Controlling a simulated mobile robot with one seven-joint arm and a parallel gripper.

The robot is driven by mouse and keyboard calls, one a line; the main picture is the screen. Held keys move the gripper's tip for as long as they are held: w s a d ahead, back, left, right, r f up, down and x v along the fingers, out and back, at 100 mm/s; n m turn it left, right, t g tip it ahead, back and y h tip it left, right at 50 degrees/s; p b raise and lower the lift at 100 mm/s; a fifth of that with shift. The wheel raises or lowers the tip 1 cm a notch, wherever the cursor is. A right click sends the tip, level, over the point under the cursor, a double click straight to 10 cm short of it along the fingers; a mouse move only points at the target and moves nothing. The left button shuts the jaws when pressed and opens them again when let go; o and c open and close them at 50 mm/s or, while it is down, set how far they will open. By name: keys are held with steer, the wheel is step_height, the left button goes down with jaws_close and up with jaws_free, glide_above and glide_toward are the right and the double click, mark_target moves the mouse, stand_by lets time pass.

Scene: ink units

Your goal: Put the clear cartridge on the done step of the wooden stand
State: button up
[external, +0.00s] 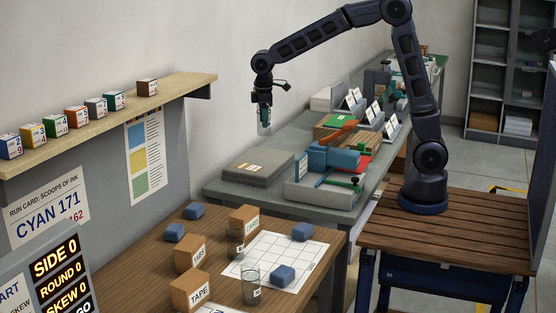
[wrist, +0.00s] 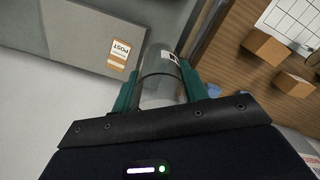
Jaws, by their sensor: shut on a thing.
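My gripper (external: 264,122) hangs high in the air at the end of the raised arm, in front of the wall. It is shut on the clear cartridge (wrist: 160,84), a see-through cylinder with a small white label near its far end. The green fingers (wrist: 158,92) hold it from both sides in the wrist view. In the external view the cartridge is small, pointing down below the gripper. A low brown wooden piece (external: 328,132) lies on the grey bench; I cannot tell whether it is the wooden stand. No done marking is readable.
The wooden table (external: 140,252) holds tan boxes (external: 190,290), blue blocks (external: 302,231), a white grid sheet (external: 262,250) and clear containers (external: 251,290). A wall shelf (external: 185,88) carries small cubes.

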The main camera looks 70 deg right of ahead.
steer(key=s+d+r+m, duration=0.1)
steer(key=s+d+m, duration=0.15)
steer(key=d, duration=1.25)
steer(key=s+d+r+m, duration=0.1)
steer(key=s+d+m, duration=0.15)
steer(key=d, duration=1.35)
steer(key=s+d+r+m, duration=0.1)
steer(key=s+d+m, duration=0.5)
steer(key=s+d, duration=1.55)
steer(key=f, duration=0.6)
steer(key=w+d+f, duration=0.1)
steer(key=f, duration=0.5)
steer(key=w+f, duration=0.1)
steer(key=f, duration=0.6)
steer(key=shift+d+f, duration=0.1)
steer(key=shift+d, duration=0.25)
steer(key=shift+f, duration=0.1)
steer(key=o, duration=1)
steer(key=shift+o, duration=0.2)
